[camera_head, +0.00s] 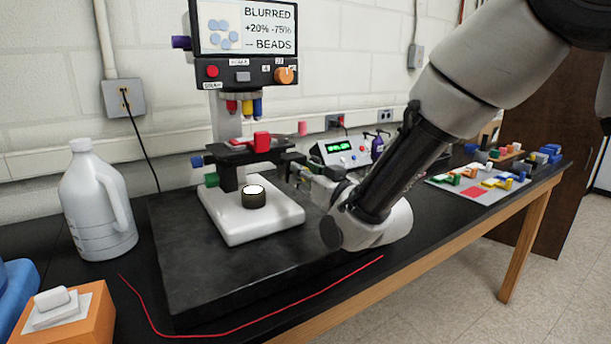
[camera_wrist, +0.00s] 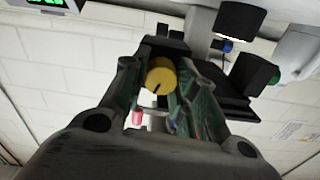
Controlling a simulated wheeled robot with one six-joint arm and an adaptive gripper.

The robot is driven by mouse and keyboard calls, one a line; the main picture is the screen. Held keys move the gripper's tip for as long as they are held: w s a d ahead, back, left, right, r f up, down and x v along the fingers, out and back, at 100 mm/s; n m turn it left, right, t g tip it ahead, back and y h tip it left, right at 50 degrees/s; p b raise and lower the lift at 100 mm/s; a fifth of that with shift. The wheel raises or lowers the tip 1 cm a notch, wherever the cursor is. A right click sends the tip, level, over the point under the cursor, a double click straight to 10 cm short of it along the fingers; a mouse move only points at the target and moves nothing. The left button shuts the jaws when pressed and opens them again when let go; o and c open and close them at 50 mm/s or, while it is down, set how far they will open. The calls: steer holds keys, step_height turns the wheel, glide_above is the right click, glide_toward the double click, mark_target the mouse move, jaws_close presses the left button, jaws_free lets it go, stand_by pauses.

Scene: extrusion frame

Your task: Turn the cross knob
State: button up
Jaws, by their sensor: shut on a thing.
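A bench microscope stands on a dark slab, with its screen (camera_head: 245,28) at the top and a white base (camera_head: 262,222) below. My gripper (camera_head: 293,168) reaches in from the right at stage height. In the wrist view, its two fingers are shut on a yellow round knob (camera_wrist: 161,78) with a dark line on its face. I cannot make out a cross shape on it. In the head view, my gripper hides this knob. A pink knob (camera_head: 302,128) shows just above my gripper; it also shows in the wrist view (camera_wrist: 137,118), beside the fingers.
A red piece (camera_head: 262,142) sits on the stage. Blue (camera_head: 197,161) and green (camera_head: 211,179) knobs stick out at left. A meter with a green display (camera_head: 341,149) stands behind my gripper. A white jug (camera_head: 97,205) stands left; coloured blocks (camera_head: 472,191) lie at right.

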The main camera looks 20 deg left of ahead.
steer(key=m, duration=0.5)
steer(key=shift+r, duration=0.2)
steer(key=shift+w+m, duration=0.1)
steer(key=shift+m, duration=0.2)
steer(key=o, duration=1)
steer(key=shift+d+f, duration=0.1)
steer(key=v, duration=1.2)
